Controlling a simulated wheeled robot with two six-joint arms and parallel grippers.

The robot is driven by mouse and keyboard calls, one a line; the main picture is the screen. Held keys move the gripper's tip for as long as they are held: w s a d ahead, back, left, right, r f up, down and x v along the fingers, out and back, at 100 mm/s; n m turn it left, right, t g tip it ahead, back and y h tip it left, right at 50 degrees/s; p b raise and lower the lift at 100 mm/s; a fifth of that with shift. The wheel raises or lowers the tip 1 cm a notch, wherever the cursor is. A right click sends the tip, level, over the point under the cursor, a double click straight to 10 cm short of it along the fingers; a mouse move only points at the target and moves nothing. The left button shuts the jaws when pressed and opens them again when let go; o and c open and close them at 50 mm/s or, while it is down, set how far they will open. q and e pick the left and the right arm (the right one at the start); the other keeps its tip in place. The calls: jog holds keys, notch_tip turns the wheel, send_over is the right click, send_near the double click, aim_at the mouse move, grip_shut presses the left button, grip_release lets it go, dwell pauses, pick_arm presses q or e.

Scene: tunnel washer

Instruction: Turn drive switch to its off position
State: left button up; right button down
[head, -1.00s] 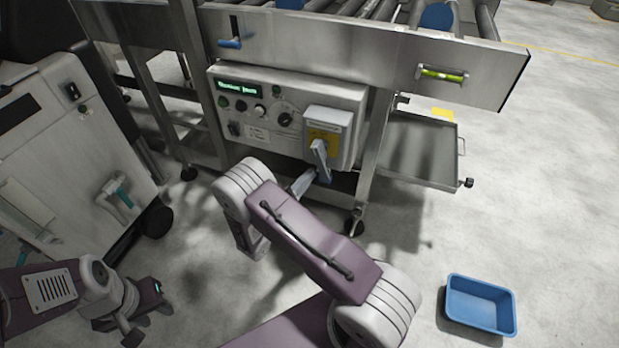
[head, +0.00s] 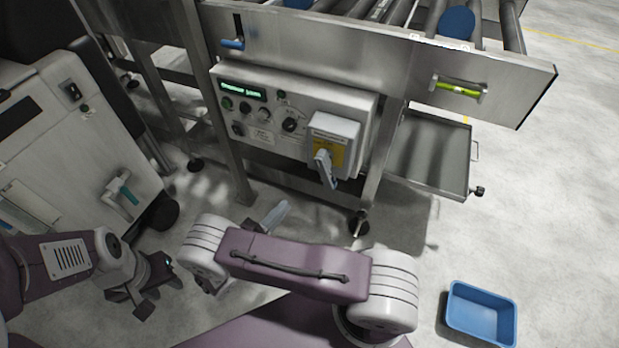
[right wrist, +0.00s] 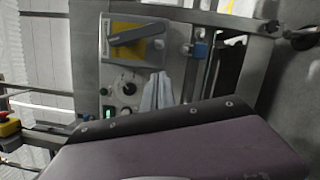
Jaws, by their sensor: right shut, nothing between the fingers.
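A grey switch box (head: 333,135) with a yellow plate sits at the right end of the control panel (head: 247,105). Its large grey lever handle (head: 326,169) points down, leaning slightly right; it also shows in the right wrist view (right wrist: 138,36). A smaller black rotary knob (head: 290,125) is left of the box. I cannot read which is labelled drive. My right gripper (head: 277,213) is shut and empty, below and left of the lever and apart from it; its pale fingers show in the right wrist view (right wrist: 158,92). My left gripper (head: 143,292) is at lower left, its opening unclear.
The panel hangs under a roller conveyor (head: 400,60) with steel legs. An open metal tray (head: 440,150) extends right of it. A white cabinet (head: 70,150) stands at left. A blue bin (head: 481,313) is on the floor at lower right. Floor between is clear.

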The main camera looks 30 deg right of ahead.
aim_at(327, 171)
pick_arm(q)
jog(key=shift+s+a+f+b, duration=0.25)
jog(key=shift+f+b, duration=0.3)
jog(key=shift+s+a+f+b, duration=0.2)
jog(key=shift+a+f+b, duration=0.05)
jog(key=shift+f+b, duration=0.3)
pick_arm(e)
jog(key=w+d+r, duration=0.1)
jog(key=d+r, duration=0.1)
jog(key=d, duration=0.8)
jog(key=shift+d+r, duration=0.25)
jog(key=shift+r, duration=0.05)
pick_arm(q)
jog(key=shift+d, duration=0.1)
pick_arm(e)
jog(key=shift+a, duration=0.1)
